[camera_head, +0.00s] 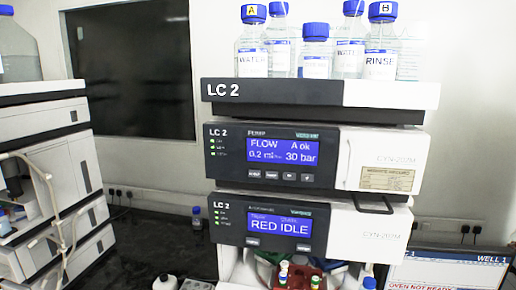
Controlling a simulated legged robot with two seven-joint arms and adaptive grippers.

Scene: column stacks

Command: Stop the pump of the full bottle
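The LC 2 pump (264,158) is the upper module of the middle stack. Its blue display (283,153) reads FLOW, 0.2 ml/min, A ok and 30 bar, with a row of small dark buttons (279,176) beneath. Several blue-capped clear bottles stand on the LC 2 top tray (300,92). One with cap A is labelled WATER (252,50), and one with cap B is labelled RINSE (380,45). A short bottle (315,50) stands between. Their fill levels are hard to tell. Neither of my grippers is in view.
Below the pump, another LC 2 module (340,232) shows RED IDLE, above a red rack (310,272) of small vials. A second white stack (40,170) with a large blue-capped bottle (18,50) stands left. A screen (450,270) reading OVEN NOT READY is lower right.

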